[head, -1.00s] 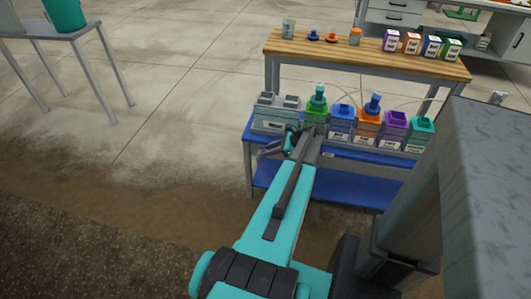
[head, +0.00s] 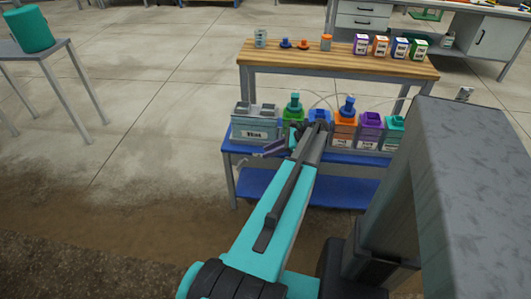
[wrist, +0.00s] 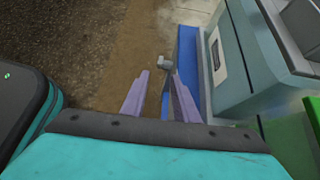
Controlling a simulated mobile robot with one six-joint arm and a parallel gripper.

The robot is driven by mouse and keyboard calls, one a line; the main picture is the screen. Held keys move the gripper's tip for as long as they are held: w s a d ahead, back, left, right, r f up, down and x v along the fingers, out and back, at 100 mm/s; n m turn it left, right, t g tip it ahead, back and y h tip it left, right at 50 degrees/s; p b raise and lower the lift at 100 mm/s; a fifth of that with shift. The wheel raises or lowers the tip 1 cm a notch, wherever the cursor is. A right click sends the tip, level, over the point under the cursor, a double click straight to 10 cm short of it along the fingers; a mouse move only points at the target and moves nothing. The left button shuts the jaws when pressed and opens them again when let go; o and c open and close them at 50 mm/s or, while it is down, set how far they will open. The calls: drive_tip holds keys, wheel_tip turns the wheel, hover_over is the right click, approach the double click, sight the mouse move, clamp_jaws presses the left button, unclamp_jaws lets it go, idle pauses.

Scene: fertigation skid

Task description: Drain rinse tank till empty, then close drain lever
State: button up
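The grey-green rinse tank (head: 256,124) stands at the left end of the blue shelf, and its side also fills the right of the wrist view (wrist: 235,60). A small grey drain fitting (wrist: 166,63) sticks out beside the shelf edge; I take it for the drain lever. My gripper (head: 272,150) is low in front of the tank. In the wrist view its two purple fingers (wrist: 160,92) are apart, with the fitting just beyond and between their tips. Contact with it cannot be told. The liquid level in the tank is not visible.
A row of coloured bottles (head: 344,128) stands right of the tank on the blue shelf (head: 255,186). Above is a wooden bench (head: 330,59) with cups and small boxes. A side table (head: 58,48) with a teal bucket (head: 30,29) stands at left. The floor between is clear.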

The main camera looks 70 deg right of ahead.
drive_tip(key=shift+c, duration=0.2)
